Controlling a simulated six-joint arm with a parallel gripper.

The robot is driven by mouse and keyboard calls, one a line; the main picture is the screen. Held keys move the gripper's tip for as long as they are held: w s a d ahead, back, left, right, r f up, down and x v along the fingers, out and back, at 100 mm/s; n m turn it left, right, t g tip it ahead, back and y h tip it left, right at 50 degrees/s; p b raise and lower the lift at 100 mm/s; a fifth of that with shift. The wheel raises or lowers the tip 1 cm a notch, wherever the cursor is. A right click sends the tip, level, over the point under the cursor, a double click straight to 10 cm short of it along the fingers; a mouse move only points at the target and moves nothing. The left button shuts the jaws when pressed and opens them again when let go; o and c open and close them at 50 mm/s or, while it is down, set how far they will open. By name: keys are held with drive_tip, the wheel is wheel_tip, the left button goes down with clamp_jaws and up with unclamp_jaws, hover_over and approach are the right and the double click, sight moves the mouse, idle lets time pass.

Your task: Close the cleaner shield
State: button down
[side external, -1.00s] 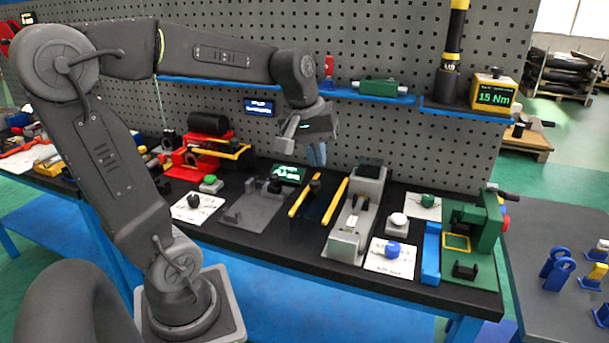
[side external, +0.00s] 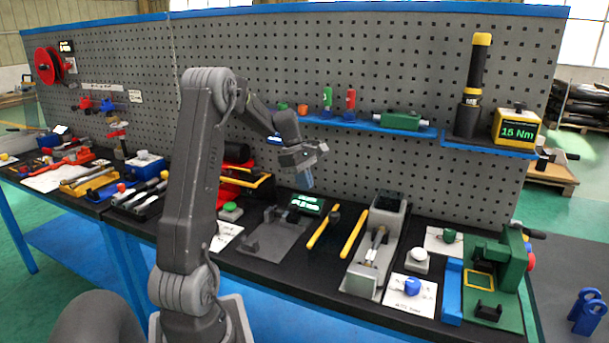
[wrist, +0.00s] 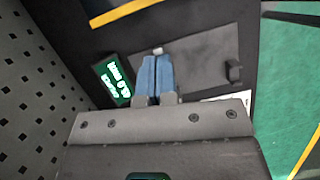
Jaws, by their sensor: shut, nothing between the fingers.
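My gripper (side external: 306,178) hangs above the bench, over the small dark display (side external: 307,204) at the back, touching nothing. In the wrist view my blue fingers (wrist: 157,75) are together and empty, above a grey plate (wrist: 205,65). I cannot tell for certain which part is the cleaner shield. The grey plate (side external: 275,238) carries small upright blocks at its back and side. To its right are two yellow bars (side external: 323,232) beside a dark strip. A long grey fixture (side external: 362,280) with a dark cap (side external: 390,200) stands further right.
A green fixture (side external: 512,262) and a blue block (side external: 452,290) stand at the right end. Cards with a blue knob (side external: 411,287) and a green knob (side external: 449,236) flank a white button (side external: 416,258). A red and yellow device (side external: 245,178) is left. A blue shelf (side external: 365,124) overhangs the back.

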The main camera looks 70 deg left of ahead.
sight(329, 223)
drive_tip(key=shift+w+d+f, duration=0.6)
drive_tip(key=shift+d+f, duration=0.2)
drive_tip(key=shift+f, duration=0.05)
drive_tip(key=shift+w+d+f, duration=0.55)
drive_tip(key=shift+d+f, duration=0.2)
drive_tip(key=shift+f, duration=0.15)
drive_tip(key=shift+w+d+f, duration=0.6)
drive_tip(key=shift+d+f, duration=0.2)
drive_tip(key=shift+f, duration=0.05)
drive_tip(key=shift+d, duration=0.1)
drive_tip(key=w+d, duration=0.7)
drive_tip(key=shift+w+d, duration=0.3)
drive_tip(key=shift+s+a, duration=0.1)
